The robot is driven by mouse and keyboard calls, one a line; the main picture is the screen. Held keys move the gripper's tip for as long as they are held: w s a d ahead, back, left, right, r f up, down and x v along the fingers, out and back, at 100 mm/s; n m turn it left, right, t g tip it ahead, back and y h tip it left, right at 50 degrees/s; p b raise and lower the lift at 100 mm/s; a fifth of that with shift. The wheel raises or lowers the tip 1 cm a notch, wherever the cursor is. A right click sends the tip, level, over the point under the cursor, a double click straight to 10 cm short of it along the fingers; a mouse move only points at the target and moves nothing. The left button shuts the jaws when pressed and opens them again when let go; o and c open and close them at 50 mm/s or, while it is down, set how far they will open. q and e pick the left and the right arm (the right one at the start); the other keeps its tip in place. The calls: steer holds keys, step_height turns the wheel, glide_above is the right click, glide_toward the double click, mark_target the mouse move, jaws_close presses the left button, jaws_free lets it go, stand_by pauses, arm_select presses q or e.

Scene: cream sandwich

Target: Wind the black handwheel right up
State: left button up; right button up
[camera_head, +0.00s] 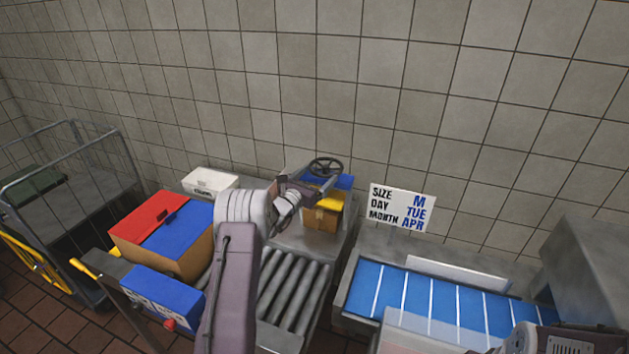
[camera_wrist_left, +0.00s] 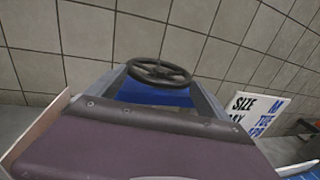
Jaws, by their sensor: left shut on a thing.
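The black handwheel (camera_head: 326,167) is a spoked wheel on top of a blue frame (camera_head: 345,182) with a yellow part, over a small brown box. In the left wrist view the handwheel (camera_wrist_left: 158,72) shows whole above the blue frame, beyond my purple gripper body.
A sign (camera_head: 402,207) reads SIZE M, DAY TUE, MONTH APR. A roller conveyor (camera_head: 292,290) lies below my left arm, with a red and blue box (camera_head: 160,235) and a white bin (camera_head: 210,181) to the left. A blue belt (camera_head: 440,302) is on the right.

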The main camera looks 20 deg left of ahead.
arm_select(q)
steer(key=shift+r, duration=0.15)
steer(key=o, duration=0.9)
steer(key=shift+o, duration=1)
steer(key=shift+w, duration=0.1)
steer(key=shift+w+f, duration=0.15)
steer(key=shift+f, duration=0.05)
arm_select(e)
steer(key=shift+w, duration=0.2)
arm_select(q)
steer(key=s+a+b, duration=0.1)
steer(key=s+b, duration=0.1)
steer(key=s, duration=0.7)
arm_select(e)
step_height(320, 180, down, 2)
steer(key=shift+s+f, duration=0.1)
